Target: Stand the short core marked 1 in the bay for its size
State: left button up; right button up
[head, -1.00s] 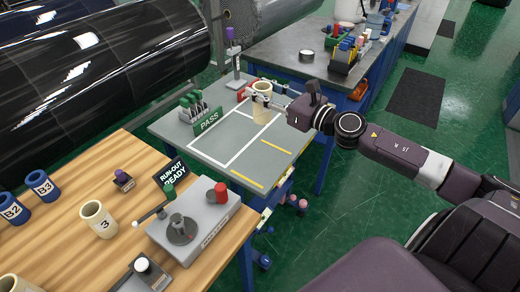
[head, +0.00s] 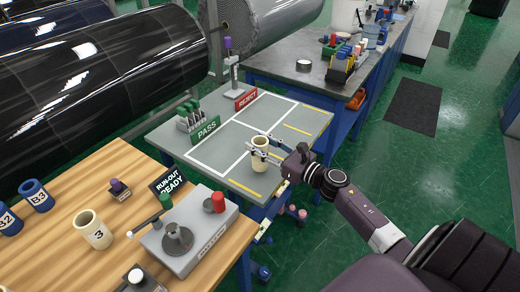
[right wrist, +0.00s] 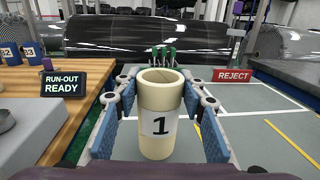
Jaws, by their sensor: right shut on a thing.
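The short cream core marked 1 (head: 259,158) is upright in my right gripper (head: 262,147), which is shut on it from both sides. In the right wrist view the core (right wrist: 160,138) shows its label "1" between the two blue-padded fingers. The core is at the front part of the grey table (head: 222,138), by a yellow line on the PASS side. I cannot tell whether its base touches the table. White lines divide the tabletop into bays. A green PASS sign (head: 206,129) and a red REJECT sign (head: 246,99) stand along the back. My left gripper is not in view.
The wooden bench at left holds a core marked 3 (head: 94,232), blue cores B2 (head: 9,222) and B3 (head: 37,197), and a grey run-out fixture (head: 190,236) with a RUN-OUT READY sign (head: 168,184). The REJECT-side tabletop is clear.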

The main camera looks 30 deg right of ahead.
notch_tip(320, 180, down, 2)
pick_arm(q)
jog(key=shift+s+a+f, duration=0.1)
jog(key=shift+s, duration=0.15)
pick_arm(e)
jog(key=shift+f, duration=0.15)
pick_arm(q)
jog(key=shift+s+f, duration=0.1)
pick_arm(e)
jog(key=o, duration=1.2)
